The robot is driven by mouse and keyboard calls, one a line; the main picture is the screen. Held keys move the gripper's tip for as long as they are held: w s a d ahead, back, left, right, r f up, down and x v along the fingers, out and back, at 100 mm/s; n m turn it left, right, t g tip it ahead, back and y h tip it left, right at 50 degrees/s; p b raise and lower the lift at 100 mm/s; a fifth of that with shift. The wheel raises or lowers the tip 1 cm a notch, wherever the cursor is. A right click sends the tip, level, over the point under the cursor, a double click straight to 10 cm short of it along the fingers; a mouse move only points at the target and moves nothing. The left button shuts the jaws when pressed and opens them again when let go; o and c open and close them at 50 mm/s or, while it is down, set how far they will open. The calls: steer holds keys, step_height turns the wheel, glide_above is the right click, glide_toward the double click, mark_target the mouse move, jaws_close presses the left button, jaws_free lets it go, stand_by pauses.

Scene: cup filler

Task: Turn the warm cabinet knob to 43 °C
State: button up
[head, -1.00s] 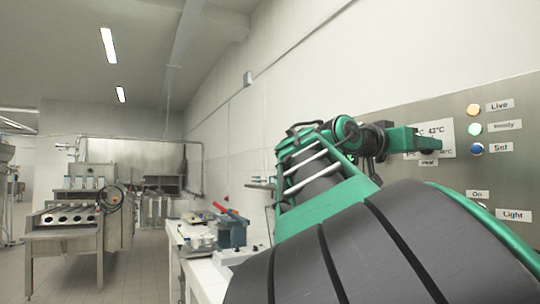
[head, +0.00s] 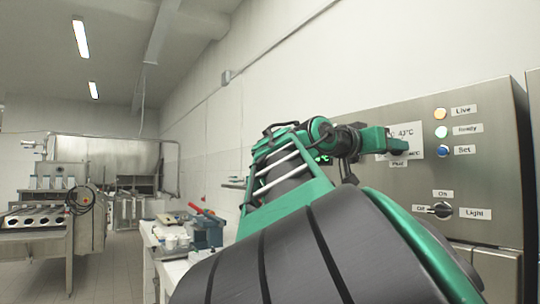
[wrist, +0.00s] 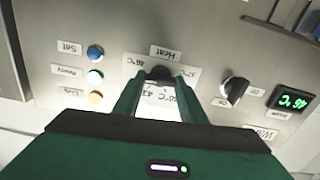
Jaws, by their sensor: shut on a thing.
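The heat knob (wrist: 158,73) is a dark knob on the steel cabinet panel, seen upside down in the wrist view. Its white dial card (wrist: 160,108) has temperature marks around it, 43 and 46 °C among them. My gripper (wrist: 157,80) is shut on the knob, one finger on each side. The knob's pointer is hidden. A green display (wrist: 290,100) appears to read 46 °C, inverted. In the head view my gripper (head: 392,141) is at the dial card (head: 414,128) and hides the knob; my arm covers most of the display (head: 321,158).
A dark on/off switch (wrist: 235,91) sits between knob and display. The Live (head: 440,113), Ready (head: 441,132) and Set (head: 443,151) buttons are beside the dial. A Light switch (head: 442,210) is lower. A counter with tools (head: 200,232) stands left of my arm.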

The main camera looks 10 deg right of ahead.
steer(key=n, duration=1.1)
steer(key=shift+w+a, duration=0.35)
steer(key=shift+w, duration=0.05)
stand_by(0.3)
steer(key=o, duration=1)
steer(key=shift+w+a+f, duration=0.1)
steer(key=shift+c, duration=0.2)
steer(key=shift+o, duration=0.5)
steer(key=v, duration=1)
steer(key=shift+a, duration=0.2)
